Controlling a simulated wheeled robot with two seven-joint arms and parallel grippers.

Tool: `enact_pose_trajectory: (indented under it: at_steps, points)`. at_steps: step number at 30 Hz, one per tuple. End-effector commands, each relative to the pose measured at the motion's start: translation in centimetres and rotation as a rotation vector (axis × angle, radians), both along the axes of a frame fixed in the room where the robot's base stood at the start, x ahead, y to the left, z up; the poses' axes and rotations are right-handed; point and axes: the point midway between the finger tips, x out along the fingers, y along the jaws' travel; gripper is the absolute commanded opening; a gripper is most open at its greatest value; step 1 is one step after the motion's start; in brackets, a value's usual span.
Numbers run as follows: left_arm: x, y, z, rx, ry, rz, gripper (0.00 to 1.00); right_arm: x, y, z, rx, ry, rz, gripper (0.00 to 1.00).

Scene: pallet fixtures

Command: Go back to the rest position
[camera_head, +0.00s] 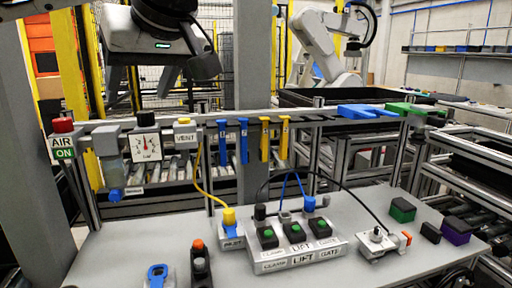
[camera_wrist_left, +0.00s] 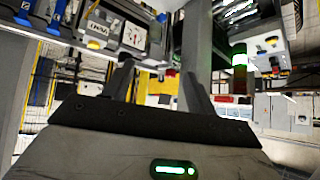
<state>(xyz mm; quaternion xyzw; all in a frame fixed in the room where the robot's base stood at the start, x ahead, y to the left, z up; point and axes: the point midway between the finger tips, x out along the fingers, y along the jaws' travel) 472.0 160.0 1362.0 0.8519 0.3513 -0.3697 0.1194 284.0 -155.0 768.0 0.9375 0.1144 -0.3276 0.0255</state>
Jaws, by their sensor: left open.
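My left gripper (camera_head: 160,76) hangs in the upper left of the head view, above and in front of the rail with the gauge. Its dark body carries a small green light. In the left wrist view its two grey fingers (camera_wrist_left: 158,68) stand well apart with nothing between them, so it is open and empty. It touches nothing that I can see. My right gripper is in neither view.
Below stands a grey table (camera_head: 130,235) with a LIFT button box (camera_head: 300,256), a yellow-plugged block (camera_head: 231,232) and a cabled block (camera_head: 377,240). The rail carries a gauge (camera_head: 146,146) and blue and yellow hooks. A grey post (camera_head: 252,60) rises right of the gripper.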

Motion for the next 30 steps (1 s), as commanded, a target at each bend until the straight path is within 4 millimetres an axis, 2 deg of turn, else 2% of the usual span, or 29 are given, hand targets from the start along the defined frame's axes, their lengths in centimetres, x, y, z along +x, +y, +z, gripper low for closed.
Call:
enact_pose_trajectory:
  at_steps: [1, 6, 11, 15, 21, 25, 30]
  points:
    - [0.4, -0.5, -1.4, 0.01, 0.028, -0.032, 0.57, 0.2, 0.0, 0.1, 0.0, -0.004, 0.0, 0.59]
    - [1.3, -2.6, -5.3, 0.037, 0.102, -0.167, 0.57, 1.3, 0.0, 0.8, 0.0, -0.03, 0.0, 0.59]
    - [1.8, -5.0, -10.0, 0.051, 0.182, -0.33, 0.57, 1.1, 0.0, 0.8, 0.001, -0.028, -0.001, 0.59]
    - [1.5, -8.1, -15.6, 0.043, 0.265, -0.531, 0.57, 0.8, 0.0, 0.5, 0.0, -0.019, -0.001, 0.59]
    - [-1.0, -13.2, -24.4, -0.046, 0.349, -0.878, 0.57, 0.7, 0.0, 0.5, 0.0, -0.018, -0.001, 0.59]
    - [-3.3, -15.4, -28.6, -0.137, 0.352, -1.051, 0.57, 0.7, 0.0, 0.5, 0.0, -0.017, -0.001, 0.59]
    - [-6.1, -16.6, -32.9, -0.266, 0.308, -1.186, 0.57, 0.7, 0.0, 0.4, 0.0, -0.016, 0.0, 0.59]
